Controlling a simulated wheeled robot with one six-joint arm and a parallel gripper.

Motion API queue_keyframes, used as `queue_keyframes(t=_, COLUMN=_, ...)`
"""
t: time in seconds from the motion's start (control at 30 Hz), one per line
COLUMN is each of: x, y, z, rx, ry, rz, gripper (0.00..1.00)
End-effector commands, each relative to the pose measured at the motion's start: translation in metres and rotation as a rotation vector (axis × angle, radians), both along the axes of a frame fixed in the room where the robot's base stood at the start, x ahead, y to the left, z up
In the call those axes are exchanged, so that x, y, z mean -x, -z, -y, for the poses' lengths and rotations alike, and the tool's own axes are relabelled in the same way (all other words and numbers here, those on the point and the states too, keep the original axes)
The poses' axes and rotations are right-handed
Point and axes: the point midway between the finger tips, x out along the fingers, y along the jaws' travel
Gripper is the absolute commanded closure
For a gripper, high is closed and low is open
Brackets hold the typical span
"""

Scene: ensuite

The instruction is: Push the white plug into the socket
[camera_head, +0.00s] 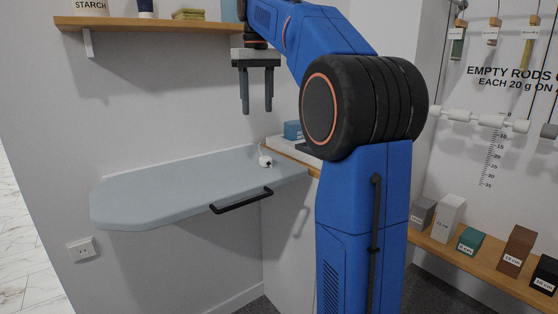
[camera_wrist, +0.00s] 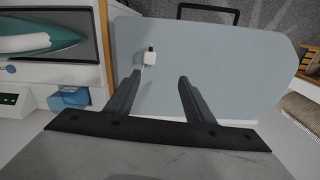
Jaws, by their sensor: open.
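The white plug (camera_head: 265,161) lies on the grey-blue fold-down board (camera_head: 170,192), near its right end. It also shows in the wrist view (camera_wrist: 149,58), with a dark end pointing toward the board's handle side. The socket (camera_head: 82,249) is a white plate on the wall below the board, at lower left; it does not clearly show in the wrist view. My gripper (camera_head: 257,108) is open and empty, with its fingers pointing down above the board. In the wrist view my gripper (camera_wrist: 158,80) has its fingers apart, and the plug appears beyond the left fingertip.
A black handle (camera_head: 242,201) runs along the board's front edge. A wooden shelf (camera_head: 150,24) hangs above. A counter with a blue box (camera_head: 292,130) is at the board's right, and the wrist view shows a teal iron (camera_wrist: 40,33) there. Labelled blocks (camera_head: 470,241) stand on the right shelf.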

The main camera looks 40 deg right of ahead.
Motion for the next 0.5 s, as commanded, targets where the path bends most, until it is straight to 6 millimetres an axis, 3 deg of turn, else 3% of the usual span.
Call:
queue_keyframes(t=0.27, x=-0.011, y=-0.003, z=0.012, rx=-0.006, ry=0.003, rz=-0.021, gripper=0.52)
queue_keyframes(t=0.5, x=-0.011, y=0.035, z=0.011, rx=-0.006, ry=0.003, rz=-0.022, gripper=0.52)
